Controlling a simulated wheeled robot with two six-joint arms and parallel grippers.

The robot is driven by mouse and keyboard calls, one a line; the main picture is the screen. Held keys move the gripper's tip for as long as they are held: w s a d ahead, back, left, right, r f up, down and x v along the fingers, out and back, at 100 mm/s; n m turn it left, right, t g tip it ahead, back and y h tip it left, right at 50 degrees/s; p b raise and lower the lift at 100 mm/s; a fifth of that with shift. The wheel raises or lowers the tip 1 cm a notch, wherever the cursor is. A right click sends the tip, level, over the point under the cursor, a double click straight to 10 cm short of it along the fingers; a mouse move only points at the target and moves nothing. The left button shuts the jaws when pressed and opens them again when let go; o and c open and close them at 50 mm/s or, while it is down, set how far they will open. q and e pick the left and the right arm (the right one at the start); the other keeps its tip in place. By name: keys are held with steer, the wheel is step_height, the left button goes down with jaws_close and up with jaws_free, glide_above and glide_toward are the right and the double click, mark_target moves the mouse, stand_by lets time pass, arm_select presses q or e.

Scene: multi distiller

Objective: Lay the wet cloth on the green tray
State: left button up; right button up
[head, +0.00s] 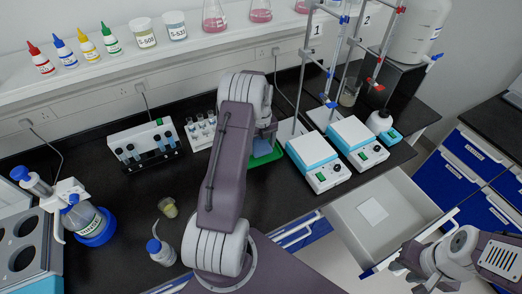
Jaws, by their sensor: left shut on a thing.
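The green tray (266,158) lies on the black bench, mostly covered by my left arm. A small piece of blue-grey cloth (264,143) shows just above the tray, beside the arm's far end. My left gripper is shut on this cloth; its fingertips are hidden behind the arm. Whether the cloth touches the tray cannot be told. My right gripper (396,265) is at the lower right, by the front edge of an open drawer; its opening is not clear.
The open drawer (347,228) holds a white sheet. Two hotplate stirrers (318,165) with stands are right of the tray. Tube racks (146,147) stand left. A wash bottle (161,252) and small beaker (168,207) stand at the front left.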

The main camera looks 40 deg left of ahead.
mark_target(261, 147)
arm_select(q)
step_height(261, 147, down, 4)
steer(key=shift+r+p, duration=0.25)
steer(key=shift+p, duration=0.2)
steer(key=shift+a+f, duration=0.1)
steer(key=shift+f, duration=0.25)
steer(key=shift+f, duration=0.15)
steer(key=o, duration=1.5)
steer(key=shift+c, duration=0.2)
